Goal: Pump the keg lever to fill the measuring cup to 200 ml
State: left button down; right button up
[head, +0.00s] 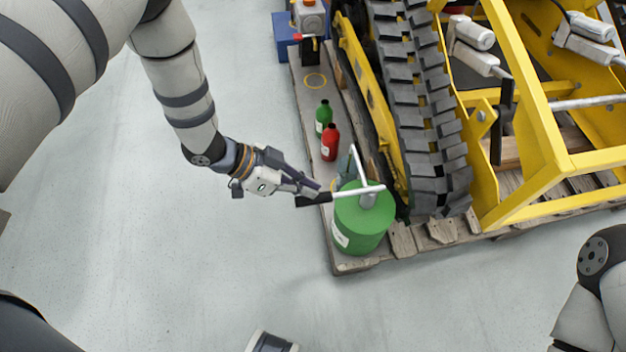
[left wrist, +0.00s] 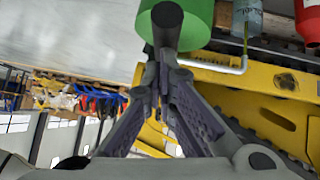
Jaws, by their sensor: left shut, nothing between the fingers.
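The green keg (head: 360,228) stands on the near end of a wooden pallet. Its silver lever (head: 352,191) runs across the top to a black grip (head: 314,199) at the left. My left gripper (head: 316,187) is shut and empty right at the black grip; I cannot tell whether it touches it. In the left wrist view the grip's end (left wrist: 167,14) is just beyond the closed fingertips (left wrist: 164,58), with the green keg (left wrist: 203,18) behind. The clear measuring cup (head: 344,166) is partly hidden behind the keg and spout; it also shows in the left wrist view (left wrist: 247,17). Its liquid level is unreadable.
A red bottle (head: 330,143) and a green bottle (head: 323,116) stand farther back on the pallet (head: 350,265). A yellow tracked machine (head: 420,110) fills the space right of the keg. The grey floor (head: 180,260) left of the pallet is clear.

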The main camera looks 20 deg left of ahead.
aim_at(301, 198)
pick_arm(q)
jog(key=shift+s+a+f+h+b, duration=0.1)
jog(key=shift+f+h+b, duration=0.15)
jog(key=shift+f, duration=0.3)
jog(key=shift+s+a+f+h+b, duration=0.15)
jog(key=shift+f+b, duration=0.1)
jog(key=shift+f, duration=0.3)
jog(key=shift+f+b, duration=0.35)
jog(key=shift+f, duration=0.35)
pick_arm(e)
jog(key=shift+x, duration=1)
pick_arm(q)
jog(key=shift+s, duration=0.1)
pick_arm(e)
jog(key=shift+w+f, duration=0.1)
jog(key=shift+w, duration=0.05)
